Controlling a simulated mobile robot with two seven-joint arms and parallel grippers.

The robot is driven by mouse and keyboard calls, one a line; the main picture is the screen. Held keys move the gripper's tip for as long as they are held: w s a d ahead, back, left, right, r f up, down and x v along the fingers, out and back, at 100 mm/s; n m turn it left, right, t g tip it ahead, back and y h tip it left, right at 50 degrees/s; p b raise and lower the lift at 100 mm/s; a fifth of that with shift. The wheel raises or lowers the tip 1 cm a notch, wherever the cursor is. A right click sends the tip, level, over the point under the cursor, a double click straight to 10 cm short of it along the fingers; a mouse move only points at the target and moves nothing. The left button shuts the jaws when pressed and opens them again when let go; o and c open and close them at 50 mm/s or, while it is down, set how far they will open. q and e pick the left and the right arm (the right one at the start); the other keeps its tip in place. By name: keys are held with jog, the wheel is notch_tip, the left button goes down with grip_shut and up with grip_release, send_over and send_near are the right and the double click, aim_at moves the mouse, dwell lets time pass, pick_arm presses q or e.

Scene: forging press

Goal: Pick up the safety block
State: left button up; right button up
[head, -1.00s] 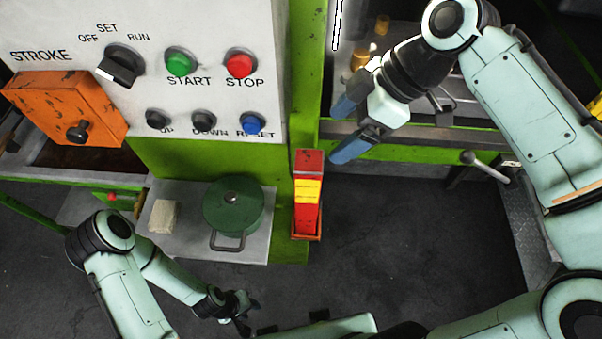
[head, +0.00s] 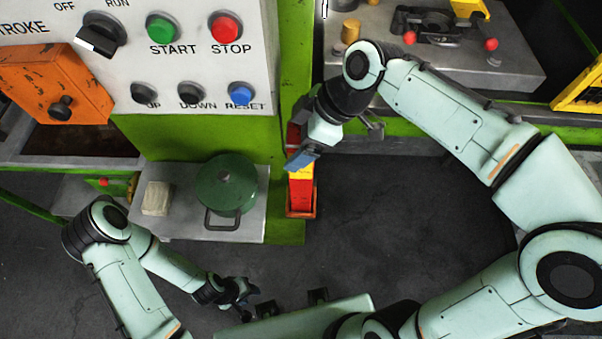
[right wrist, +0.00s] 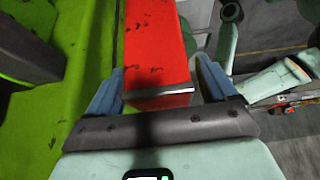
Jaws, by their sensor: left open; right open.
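The safety block (head: 301,185) is a tall red block with a yellow band. It stands upright in an orange holder (head: 303,214) beside the green press column. My right gripper (head: 302,158) is at the block's upper part and hides some of it in the head view. In the right wrist view the red block (right wrist: 158,55) lies between my two blue fingers, which are spread with one on each side. I cannot tell whether the fingers touch it. My left gripper (head: 246,298) is open and empty, low in the head view, away from the block.
A control panel (head: 130,70) with buttons and a knob is at upper left. A green lidded pot (head: 225,185) and a pale block (head: 157,198) sit on a grey shelf (head: 185,228) left of the holder. A machine bed (head: 500,65) is at upper right. Dark floor (head: 400,210) is clear.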

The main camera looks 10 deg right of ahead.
jog(key=shift+a+f, duration=0.15)
jog(key=shift+f, duration=0.1)
grip_shut()
jog(key=shift+r, duration=0.1)
